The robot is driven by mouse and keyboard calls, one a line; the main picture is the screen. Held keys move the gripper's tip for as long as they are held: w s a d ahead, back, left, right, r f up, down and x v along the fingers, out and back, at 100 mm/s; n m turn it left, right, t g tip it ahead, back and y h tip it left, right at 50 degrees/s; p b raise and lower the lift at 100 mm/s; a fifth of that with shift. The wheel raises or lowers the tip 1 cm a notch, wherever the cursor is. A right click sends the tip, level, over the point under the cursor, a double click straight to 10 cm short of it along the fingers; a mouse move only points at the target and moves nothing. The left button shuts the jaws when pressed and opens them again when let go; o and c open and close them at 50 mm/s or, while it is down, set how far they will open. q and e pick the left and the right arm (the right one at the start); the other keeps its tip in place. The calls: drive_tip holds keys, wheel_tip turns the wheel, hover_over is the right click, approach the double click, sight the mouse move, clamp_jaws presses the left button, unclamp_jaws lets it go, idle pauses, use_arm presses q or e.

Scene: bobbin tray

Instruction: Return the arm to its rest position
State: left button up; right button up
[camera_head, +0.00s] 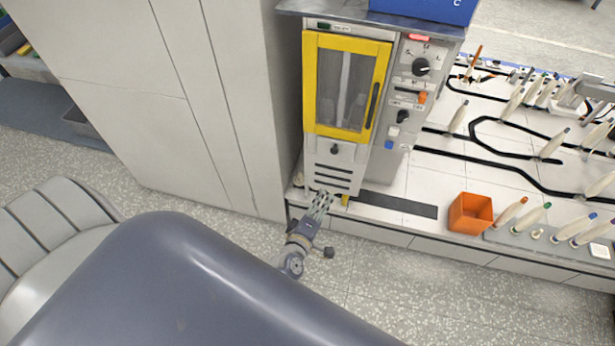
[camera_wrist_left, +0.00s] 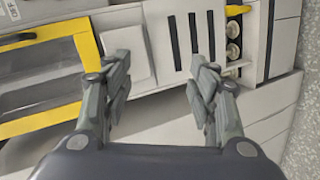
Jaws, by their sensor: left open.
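My left gripper (camera_head: 320,204) is in front of the lower part of a machine with a yellow-framed door (camera_head: 345,87), near the vent slots at its base. In the left wrist view the left gripper (camera_wrist_left: 160,85) is open, with its two fingers apart and nothing between them. The yellow door frame (camera_wrist_left: 88,45) shows at the left of that view and the dark vent slots (camera_wrist_left: 194,33) show beyond the fingers. I cannot tell whether the fingertips touch the machine. My right gripper is not in view.
A control panel (camera_head: 407,105) stands right of the door. An orange bin (camera_head: 470,213) sits on the white bench, beside a grey tray (camera_head: 550,249) with several bobbins. A tall pale cabinet (camera_head: 130,90) stands at the left. Speckled floor (camera_head: 400,285) lies open before the bench.

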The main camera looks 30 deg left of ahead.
use_arm(q)
drive_tip(key=shift+s+f, duration=0.2)
idle(0.5)
